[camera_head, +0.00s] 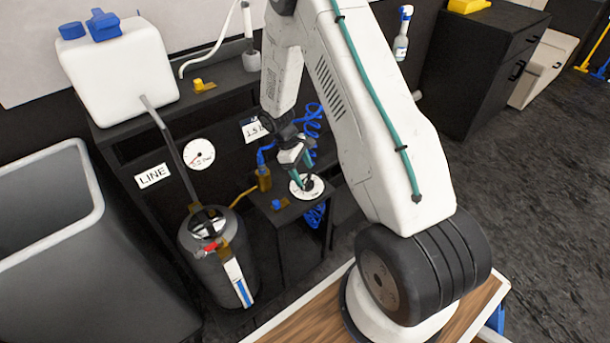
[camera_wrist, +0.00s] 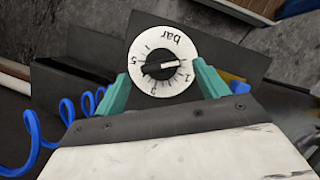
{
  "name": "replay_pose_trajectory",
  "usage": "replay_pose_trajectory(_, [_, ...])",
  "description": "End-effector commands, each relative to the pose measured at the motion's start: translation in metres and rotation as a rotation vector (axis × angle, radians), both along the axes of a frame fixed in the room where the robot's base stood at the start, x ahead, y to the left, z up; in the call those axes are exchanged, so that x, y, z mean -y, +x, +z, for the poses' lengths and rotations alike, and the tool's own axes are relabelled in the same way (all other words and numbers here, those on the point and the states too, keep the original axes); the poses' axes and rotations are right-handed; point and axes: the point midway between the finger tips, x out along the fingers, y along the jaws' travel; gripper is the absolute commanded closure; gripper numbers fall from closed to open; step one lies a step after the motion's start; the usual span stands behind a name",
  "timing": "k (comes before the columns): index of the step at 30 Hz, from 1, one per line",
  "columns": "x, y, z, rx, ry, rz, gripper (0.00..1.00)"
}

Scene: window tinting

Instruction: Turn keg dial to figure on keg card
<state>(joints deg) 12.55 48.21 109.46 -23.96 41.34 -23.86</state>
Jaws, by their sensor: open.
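The keg dial (camera_head: 299,195) is a round white plate with a black knob, on a dark stand right of the dark keg (camera_head: 219,276). In the wrist view the dial (camera_wrist: 140,78) reads "bar" upside down. The white mark on its knob (camera_wrist: 158,69) points to the right; the nearby figures are hard to read. My gripper (camera_head: 303,176) is at the dial. Its teal fingers (camera_wrist: 161,86) are open, one on each side of the knob, not closed on it. A white card (camera_head: 252,131) behind appears to read 1.5, partly hidden by my arm.
A round white gauge (camera_head: 199,154) and a LINE card (camera_head: 153,176) are on the dark panel. A white tank (camera_head: 120,75) stands above. Blue coiled hose (camera_head: 312,120) runs close behind my gripper. A grey bin (camera_head: 50,240) stands at left.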

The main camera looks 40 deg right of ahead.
Motion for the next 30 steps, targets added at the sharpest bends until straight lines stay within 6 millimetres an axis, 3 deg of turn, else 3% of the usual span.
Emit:
replay_pose_trajectory(6, [0.004,-0.007,-0.020,0.000,0.000,-0.001,0.27])
replay_pose_trajectory(15, [0.005,-0.008,-0.022,0.000,0.000,-0.001,0.27])
replay_pose_trajectory(20, [0.005,-0.008,-0.022,0.000,0.000,-0.001,0.72])
replay_pose_trajectory(30, [0.005,-0.008,-0.022,0.000,0.000,-0.030,0.72])
